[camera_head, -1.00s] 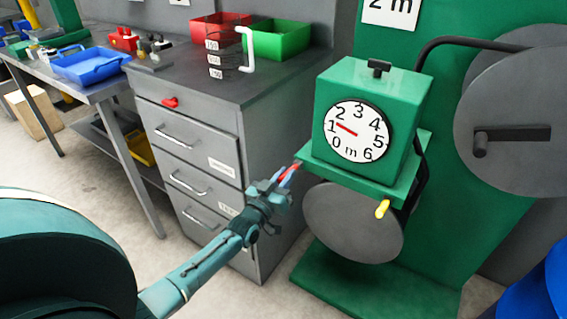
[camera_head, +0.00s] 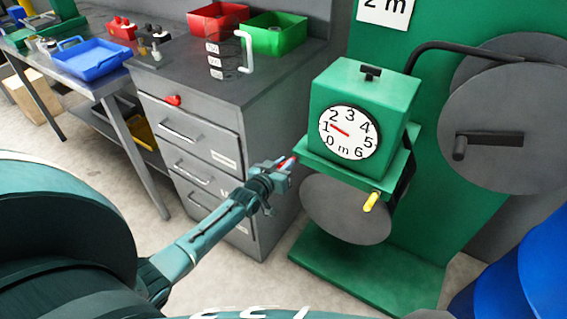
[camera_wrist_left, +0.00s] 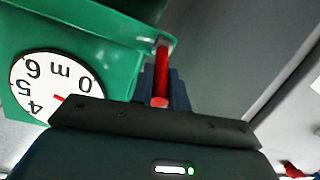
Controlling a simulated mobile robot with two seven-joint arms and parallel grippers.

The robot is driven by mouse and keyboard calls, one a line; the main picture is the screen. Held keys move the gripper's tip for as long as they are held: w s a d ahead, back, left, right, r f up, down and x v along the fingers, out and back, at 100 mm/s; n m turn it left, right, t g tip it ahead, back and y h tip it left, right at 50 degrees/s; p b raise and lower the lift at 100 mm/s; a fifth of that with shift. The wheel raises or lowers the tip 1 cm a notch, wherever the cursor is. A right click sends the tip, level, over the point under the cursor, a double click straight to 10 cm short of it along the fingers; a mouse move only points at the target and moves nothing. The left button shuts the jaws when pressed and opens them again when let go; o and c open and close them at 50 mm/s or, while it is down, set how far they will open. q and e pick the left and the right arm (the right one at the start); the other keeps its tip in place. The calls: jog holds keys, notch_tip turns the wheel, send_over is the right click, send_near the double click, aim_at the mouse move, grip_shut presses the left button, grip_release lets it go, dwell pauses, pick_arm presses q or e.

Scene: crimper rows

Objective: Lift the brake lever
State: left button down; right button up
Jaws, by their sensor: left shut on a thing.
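The brake lever (camera_head: 289,162) is a short red bar at the left side of the green gauge box (camera_head: 340,90). My left gripper (camera_head: 276,170) is shut on its outer end, in front of the drawer cabinet. In the left wrist view the red lever (camera_wrist_left: 161,72) runs from the edge of the green box down between the dark fingers (camera_wrist_left: 160,95). The fingers hide part of it. The dial (camera_head: 349,132) has its red needle near 1. My right gripper is not in view.
A grey drawer cabinet (camera_head: 190,122) stands close behind my left gripper, with red and green bins on top. A grey disc (camera_head: 345,210) and a yellow handle (camera_head: 371,201) are below the box. A large cranked disc (camera_head: 500,120) is at right.

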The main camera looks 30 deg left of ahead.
pick_arm(q)
jog(key=c, duration=1.4)
grip_release()
jog(key=shift+o, duration=0.2)
jog(key=p+v, duration=0.1)
jog(key=v, duration=1.2)
jog(key=s+d+f+m+g+h, duration=0.1)
jog(key=s+d+f+m+g, duration=0.1)
jog(key=s+d, duration=0.6)
jog(key=s+d+f+m+g+h, duration=0.1)
jog(key=s+d+f+m+g, duration=0.1)
jog(key=s+d, duration=0.6)
jog(key=shift+s+m+g+h, duration=0.3)
jog(key=shift+s+g, duration=0.05)
jog(key=shift+g, duration=0.25)
